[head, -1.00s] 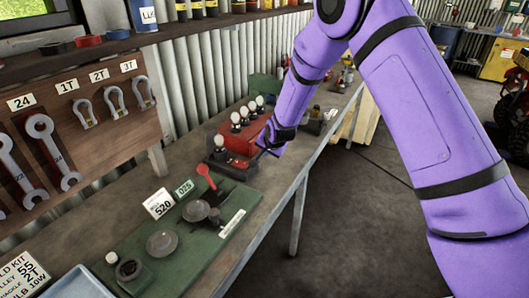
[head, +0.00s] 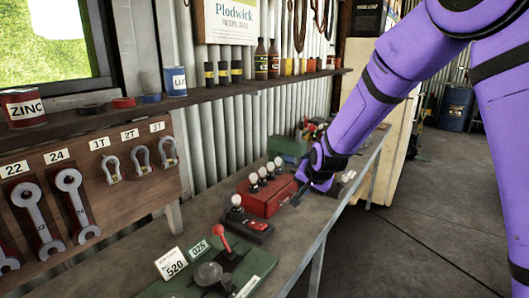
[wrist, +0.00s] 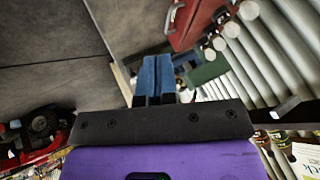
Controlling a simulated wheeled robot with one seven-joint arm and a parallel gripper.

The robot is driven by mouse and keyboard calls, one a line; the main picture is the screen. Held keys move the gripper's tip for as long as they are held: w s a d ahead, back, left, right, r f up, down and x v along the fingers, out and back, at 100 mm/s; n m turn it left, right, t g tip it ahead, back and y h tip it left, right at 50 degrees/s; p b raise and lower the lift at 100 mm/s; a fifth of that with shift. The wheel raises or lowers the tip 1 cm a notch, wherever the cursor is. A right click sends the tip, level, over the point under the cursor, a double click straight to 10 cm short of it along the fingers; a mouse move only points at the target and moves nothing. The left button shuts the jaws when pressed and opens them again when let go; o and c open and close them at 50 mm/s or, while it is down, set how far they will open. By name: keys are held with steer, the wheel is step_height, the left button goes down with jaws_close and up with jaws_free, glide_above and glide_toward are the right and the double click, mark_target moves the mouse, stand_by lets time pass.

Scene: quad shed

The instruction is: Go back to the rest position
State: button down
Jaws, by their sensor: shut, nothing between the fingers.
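My gripper (head: 300,194) hangs over the front side of the workbench (head: 215,207), just right of a red box with several white bulbs on it (head: 268,197). In the wrist view its two blue fingers (wrist: 155,78) are together with nothing between them. The purple arm comes in from the upper right of the head view. A dark block (head: 250,233) with one upright bulb (head: 236,202) stands nearer me than the red box. I cannot tell the exact gap between the fingertips and the bench.
A green board with a red lever (head: 222,238) lies at the front of the bench. Wrenches and shackles hang on a wooden panel (head: 95,192) at left. A shelf (head: 185,105) with cans and bottles runs above. Open floor (head: 420,240) lies to the right.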

steer(key=s+d+r+n, duration=0.1)
steer(key=s+d+r, duration=0.4)
steer(key=s+r, duration=0.3)
steer(key=s+d+r+n, duration=0.2)
steer(key=s+d+r, duration=0.3)
steer(key=s+r, duration=0.4)
steer(key=s+d+r+n+h, duration=0.1)
steer(key=s+d, duration=0.2)
steer(key=s, duration=0.7)
steer(key=s+d+r+n+g, duration=0.1)
steer(key=s+d+r, duration=0.1)
steer(key=s, duration=0.9)
steer(key=shift+s+d+r+g+h, duration=0.15)
steer(key=shift+d+g+h, duration=0.2)
steer(key=shift+d, duration=0.4)
steer(key=shift+a, duration=0.1)
